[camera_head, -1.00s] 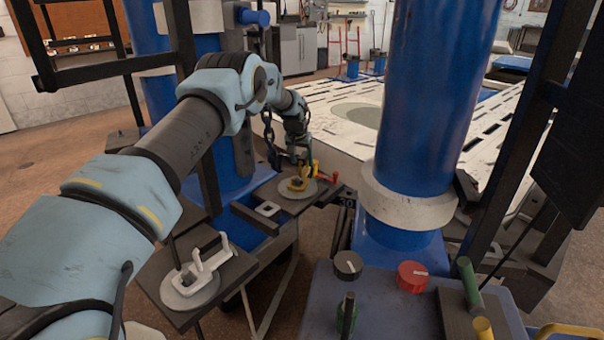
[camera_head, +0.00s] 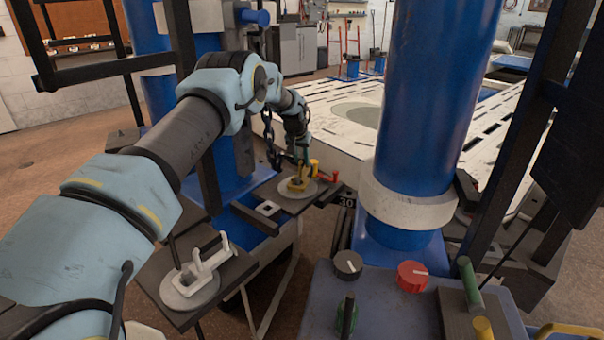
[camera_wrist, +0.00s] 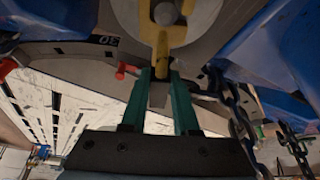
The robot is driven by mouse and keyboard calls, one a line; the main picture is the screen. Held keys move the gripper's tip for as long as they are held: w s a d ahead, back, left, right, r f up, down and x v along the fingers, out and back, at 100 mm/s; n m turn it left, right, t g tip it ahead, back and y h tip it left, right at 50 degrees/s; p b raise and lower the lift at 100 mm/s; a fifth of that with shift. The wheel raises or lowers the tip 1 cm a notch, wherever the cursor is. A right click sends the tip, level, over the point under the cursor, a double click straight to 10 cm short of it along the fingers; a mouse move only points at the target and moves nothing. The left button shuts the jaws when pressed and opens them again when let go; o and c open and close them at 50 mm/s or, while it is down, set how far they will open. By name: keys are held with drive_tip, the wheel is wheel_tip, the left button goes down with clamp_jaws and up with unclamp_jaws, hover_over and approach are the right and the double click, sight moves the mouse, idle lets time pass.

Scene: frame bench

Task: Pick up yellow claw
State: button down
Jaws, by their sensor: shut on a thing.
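The yellow claw (camera_head: 298,184) sits on a round grey disc (camera_head: 285,193) on the dark far shelf of the frame bench. It also shows in the wrist view (camera_wrist: 161,50), over the pale disc (camera_wrist: 200,22). My gripper (camera_head: 302,168) is at the claw from above. In the wrist view its two green fingers (camera_wrist: 160,78) are shut on the near end of the claw. The claw appears to be still at the disc; I cannot tell whether it is lifted off it.
A white claw-like piece (camera_head: 198,266) lies on a nearer disc. A red handle (camera_head: 328,177) is right of the yellow claw. A thick blue column (camera_head: 425,110) stands to the right. A chain (camera_wrist: 241,125) hangs close to my gripper. Black and red knobs (camera_head: 412,274) are in front.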

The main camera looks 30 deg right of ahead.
drive_tip(key=shift+r, duration=0.2)
idle(0.7)
wheel_tip(320, 180, up, 10)
drive_tip(key=shift+f+b, duration=0.1)
drive_tip(key=shift+b, duration=0.2)
idle(0.6)
